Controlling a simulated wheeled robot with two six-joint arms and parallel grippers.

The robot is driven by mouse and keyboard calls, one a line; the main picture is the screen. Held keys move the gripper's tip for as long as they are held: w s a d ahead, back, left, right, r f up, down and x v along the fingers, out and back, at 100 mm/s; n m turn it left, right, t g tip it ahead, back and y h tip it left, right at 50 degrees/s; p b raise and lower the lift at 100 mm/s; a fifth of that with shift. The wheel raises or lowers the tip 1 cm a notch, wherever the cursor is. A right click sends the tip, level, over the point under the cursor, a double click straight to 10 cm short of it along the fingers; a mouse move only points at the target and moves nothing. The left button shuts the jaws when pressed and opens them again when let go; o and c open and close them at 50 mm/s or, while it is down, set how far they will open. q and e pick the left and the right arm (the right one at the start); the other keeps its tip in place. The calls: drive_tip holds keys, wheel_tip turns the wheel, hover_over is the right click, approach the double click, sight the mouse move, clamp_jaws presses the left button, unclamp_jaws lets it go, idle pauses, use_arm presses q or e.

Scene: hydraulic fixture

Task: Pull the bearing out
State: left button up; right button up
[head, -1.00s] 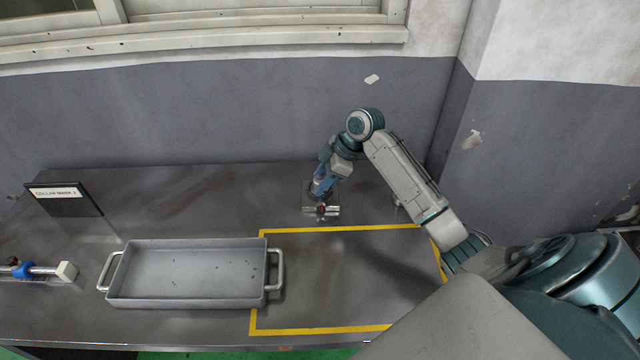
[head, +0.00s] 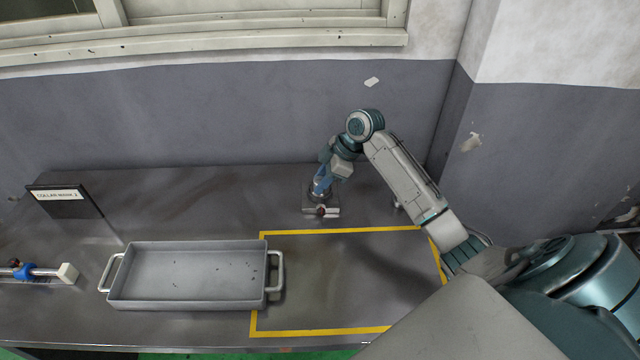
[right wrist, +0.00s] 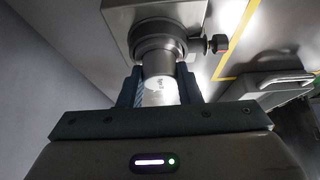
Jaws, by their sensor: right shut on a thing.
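A small metal fixture block (head: 333,212) with a dark red knob stands on the bench behind the yellow outline. My right gripper (head: 320,196) reaches down onto it from above. In the right wrist view the block (right wrist: 116,16) has a dark round collar and a side knob (right wrist: 218,44). The bearing (right wrist: 158,88), a bright metal cylinder, sticks out of that collar. My right gripper (right wrist: 160,92) is shut on it, one finger on each side. How deep the bearing sits in the collar is hidden. My left gripper is not in view.
A grey tray (head: 112,298) with two handles stands left of the yellow outline (head: 320,331). The outlined area is clear. At the far left are a sign (head: 62,203) and a rod with a blue collar (head: 24,271) and white end block (head: 68,272). A wall stands behind.

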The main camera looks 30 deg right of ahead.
drive_tip(key=shift+r+p, duration=2.2)
drive_tip(key=shift+r, duration=0.25)
